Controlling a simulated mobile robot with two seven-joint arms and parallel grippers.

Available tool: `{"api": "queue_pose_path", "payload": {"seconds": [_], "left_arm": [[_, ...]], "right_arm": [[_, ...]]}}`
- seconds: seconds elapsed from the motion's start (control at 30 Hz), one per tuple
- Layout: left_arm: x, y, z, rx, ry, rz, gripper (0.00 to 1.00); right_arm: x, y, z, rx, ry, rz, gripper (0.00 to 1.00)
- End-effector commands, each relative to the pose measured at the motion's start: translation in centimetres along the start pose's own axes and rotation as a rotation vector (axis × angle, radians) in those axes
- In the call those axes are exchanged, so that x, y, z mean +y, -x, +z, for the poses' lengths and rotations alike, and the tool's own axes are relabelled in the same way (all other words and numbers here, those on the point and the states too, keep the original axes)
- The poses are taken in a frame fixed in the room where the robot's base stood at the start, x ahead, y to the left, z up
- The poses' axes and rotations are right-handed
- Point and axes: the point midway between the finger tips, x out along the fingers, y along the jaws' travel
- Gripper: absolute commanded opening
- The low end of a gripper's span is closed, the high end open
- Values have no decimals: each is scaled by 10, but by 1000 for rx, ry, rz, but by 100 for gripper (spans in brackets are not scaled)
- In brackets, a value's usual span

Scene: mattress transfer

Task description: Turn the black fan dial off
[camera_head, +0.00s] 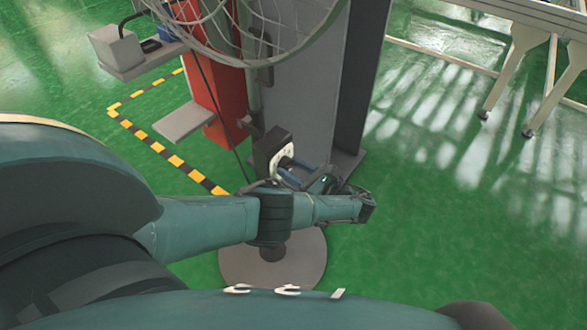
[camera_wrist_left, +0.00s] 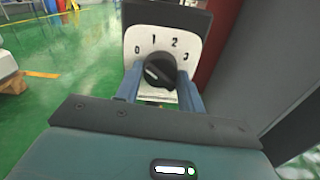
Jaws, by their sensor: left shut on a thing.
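The black fan dial (camera_wrist_left: 159,71) sits on a white plate (camera_wrist_left: 188,48) marked 0, 1, 2 and 3. A white mark shows on the dial's left half, on the side toward the 0; the exact setting is hard to tell. My left gripper (camera_wrist_left: 160,78) has its blue fingers on either side of the dial, shut on it. In the head view my left gripper (camera_head: 288,166) reaches the dark control box (camera_head: 268,148) on the fan's pole, and the dial itself is hidden there. My right gripper is not in view.
The fan's wire cage (camera_head: 250,30) is above the box, and its round base (camera_head: 300,262) is on the green floor. A grey panel (camera_head: 335,75) and red column (camera_head: 212,95) stand close behind. Open floor lies to the right, before a white frame table (camera_head: 520,40).

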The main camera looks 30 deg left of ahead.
Motion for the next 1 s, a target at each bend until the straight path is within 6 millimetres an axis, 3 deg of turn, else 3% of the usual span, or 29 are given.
{"api": "queue_pose_path", "payload": {"seconds": [0.3, 0.77, 0.8, 1.0], "left_arm": [[0, 1, 0, 1, 96, 1, 16], [0, 1, 0, 0, 109, 0, 16], [0, 1, 0, 0, 109, 0, 42], [0, 1, 0, 0, 108, 0, 58]], "right_arm": [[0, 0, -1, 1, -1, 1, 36], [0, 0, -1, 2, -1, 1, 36], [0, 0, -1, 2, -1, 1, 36], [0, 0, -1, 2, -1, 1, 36]]}}
